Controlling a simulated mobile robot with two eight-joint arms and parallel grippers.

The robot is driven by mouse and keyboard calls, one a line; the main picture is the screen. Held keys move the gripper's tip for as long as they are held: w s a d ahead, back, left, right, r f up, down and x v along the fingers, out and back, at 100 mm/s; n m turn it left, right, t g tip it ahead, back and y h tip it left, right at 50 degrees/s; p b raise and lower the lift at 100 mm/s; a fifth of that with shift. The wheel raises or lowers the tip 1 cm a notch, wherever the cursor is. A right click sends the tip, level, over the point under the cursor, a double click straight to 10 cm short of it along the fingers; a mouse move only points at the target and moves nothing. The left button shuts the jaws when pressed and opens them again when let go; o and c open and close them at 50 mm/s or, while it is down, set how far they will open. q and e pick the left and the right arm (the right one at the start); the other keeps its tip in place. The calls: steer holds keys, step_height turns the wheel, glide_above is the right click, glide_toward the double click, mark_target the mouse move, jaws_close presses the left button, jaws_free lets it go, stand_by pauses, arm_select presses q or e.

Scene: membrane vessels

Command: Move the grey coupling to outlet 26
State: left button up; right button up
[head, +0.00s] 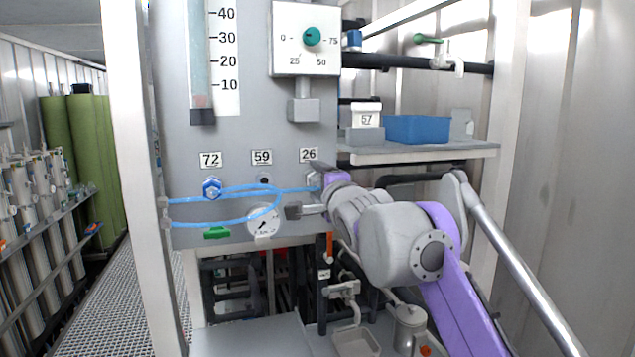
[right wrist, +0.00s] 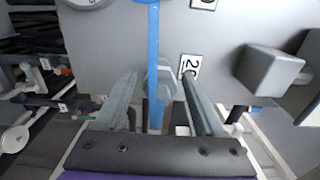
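The grey coupling (head: 313,180) is at outlet 26, under the label 26 (head: 308,155), on the grey panel in the head view. A blue hose (head: 298,190) runs from it to the left. In the right wrist view the coupling (right wrist: 158,82) shows between my fingers, with the hose (right wrist: 153,45) crossing it. My right gripper (right wrist: 160,85) is open around the coupling, with visible gaps on both sides. In the head view my right gripper (head: 318,188) partly covers the coupling. How firmly the coupling is seated cannot be told. My left gripper is not in view.
A blue coupling (head: 211,188) with a hose is at outlet 72. Outlet 59 (head: 264,181) between them is bare. A round gauge (head: 263,222) sits below. A shelf (head: 420,152) with a blue bin (head: 416,129) stands to the right above my arm.

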steer(key=shift+o, duration=0.2)
steer(key=shift+s, duration=0.1)
steer(key=shift+s+d, duration=0.1)
steer(key=shift+s, duration=0.1)
steer(key=b+v, duration=0.2)
steer(key=v, duration=0.8)
steer(key=shift+b, duration=0.3)
steer(key=shift+s, duration=0.15)
steer(key=s+d+f+n+g+h, duration=0.2)
steer(key=s+d+f, duration=0.15)
steer(key=f, duration=0.55)
steer(key=s+d+f+n+g+h+p, duration=0.15)
steer(key=d+f, duration=0.25)
steer(key=f, duration=0.5)
steer(key=s+d+f+n+g+h, duration=0.2)
steer(key=s+d+f+n, duration=0.1)
steer(key=f, duration=0.6)
steer(key=s+d+f+n+g, duration=0.2)
steer(key=s+f+n+g, duration=0.1)
steer(key=s+f, duration=0.7)
steer(key=s+d+f+n+g, duration=0.2)
steer(key=s+f+n, duration=0.3)
steer(key=s+f, duration=0.6)
step_height(320, 180, down, 5)
steer(key=shift+d+r+g, duration=0.15)
steer(key=shift+g, duration=0.5)
